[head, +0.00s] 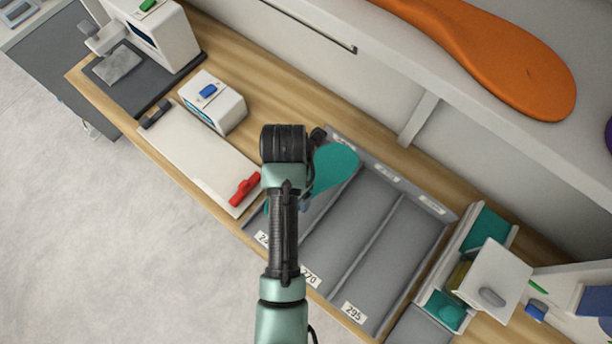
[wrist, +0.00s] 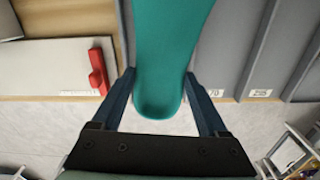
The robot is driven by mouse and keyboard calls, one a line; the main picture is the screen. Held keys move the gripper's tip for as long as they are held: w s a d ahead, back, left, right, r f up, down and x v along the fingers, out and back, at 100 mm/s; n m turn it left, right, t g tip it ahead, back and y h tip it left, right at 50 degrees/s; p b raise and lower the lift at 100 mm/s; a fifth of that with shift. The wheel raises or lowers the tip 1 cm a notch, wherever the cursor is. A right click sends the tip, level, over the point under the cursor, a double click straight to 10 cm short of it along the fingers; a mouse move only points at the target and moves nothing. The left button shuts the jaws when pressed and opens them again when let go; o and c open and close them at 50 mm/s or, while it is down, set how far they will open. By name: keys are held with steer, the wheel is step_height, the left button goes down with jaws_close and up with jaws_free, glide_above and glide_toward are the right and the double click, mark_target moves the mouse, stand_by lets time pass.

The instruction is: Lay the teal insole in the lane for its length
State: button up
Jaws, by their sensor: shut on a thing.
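The teal insole (head: 336,165) shows its wide end past my arm in the head view, over the leftmost lane of the grey tray. In the wrist view the insole (wrist: 170,50) runs lengthwise away from me, its narrow end between my fingers. My gripper (wrist: 158,76) is shut on that end; my arm hides most of it in the head view. I cannot tell if the insole touches the lane floor. The tray's front labels read 270 (head: 310,277) and 295 (head: 353,312); the leftmost label (head: 263,239) is partly hidden.
A white board with a red clamp-like piece (head: 244,188) lies left of the tray. A white box with a blue button (head: 208,91) stands behind the board. A white device (head: 497,279) stands right of the tray. The middle and right lanes (head: 388,255) look empty.

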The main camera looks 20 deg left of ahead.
steer(key=shift+s+a+n, duration=0.15)
steer(key=shift+a+n, duration=0.1)
steer(key=shift+n, duration=0.55)
step_height(320, 180, down, 10)
steer(key=shift+r+p, duration=0.1)
steer(key=shift+p, duration=0.55)
steer(key=shift+f, duration=0.2)
steer(key=o, duration=1.4)
steer(key=shift+r, duration=0.15)
